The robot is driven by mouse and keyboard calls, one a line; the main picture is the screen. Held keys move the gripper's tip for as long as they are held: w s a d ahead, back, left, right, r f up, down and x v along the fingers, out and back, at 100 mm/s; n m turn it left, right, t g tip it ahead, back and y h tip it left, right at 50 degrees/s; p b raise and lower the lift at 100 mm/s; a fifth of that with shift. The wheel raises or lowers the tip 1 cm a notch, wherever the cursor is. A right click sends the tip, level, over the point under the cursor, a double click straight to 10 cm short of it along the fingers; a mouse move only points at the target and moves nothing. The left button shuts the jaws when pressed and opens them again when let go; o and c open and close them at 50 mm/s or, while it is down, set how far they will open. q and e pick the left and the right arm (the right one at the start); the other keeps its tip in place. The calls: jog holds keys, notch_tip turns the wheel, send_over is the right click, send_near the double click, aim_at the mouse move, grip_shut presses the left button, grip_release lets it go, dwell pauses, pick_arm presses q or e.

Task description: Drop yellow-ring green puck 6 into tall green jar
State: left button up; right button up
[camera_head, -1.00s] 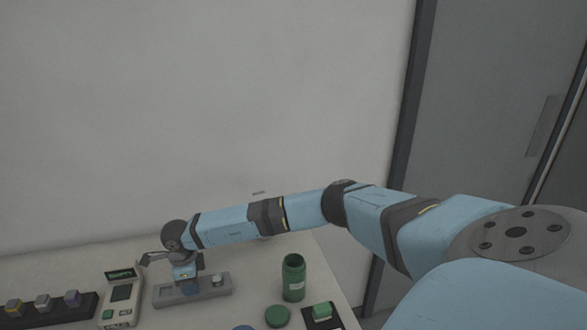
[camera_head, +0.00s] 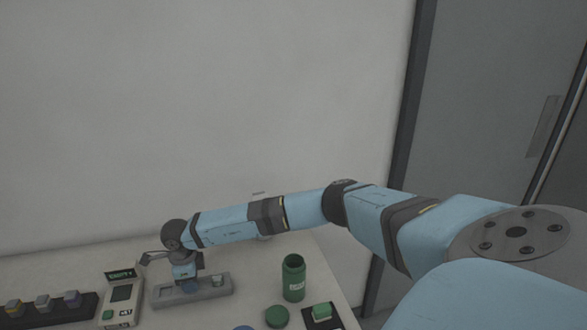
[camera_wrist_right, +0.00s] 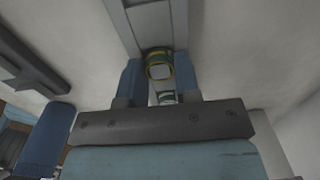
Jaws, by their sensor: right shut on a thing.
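My right gripper (camera_head: 190,287) points down at the grey tray (camera_head: 222,290) on the bench. In the right wrist view my right gripper (camera_wrist_right: 159,82) is shut on the yellow-ring green puck (camera_wrist_right: 160,66), which shows a pale face between the blue fingers. The puck is hidden by the gripper in the head view. I cannot tell whether it still touches the tray. My left gripper is not in view.
A small pale piece (camera_head: 217,281) sits in the tray's right part. A display device (camera_head: 121,297) and a dark rack (camera_head: 50,312) with several blocks stand left. A green disc (camera_head: 277,316) and a black pad with a green block (camera_head: 322,312) lie before the jar.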

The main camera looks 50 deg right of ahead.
jog(key=shift+r+p, duration=1.75)
jog(key=shift+r, duration=1.65)
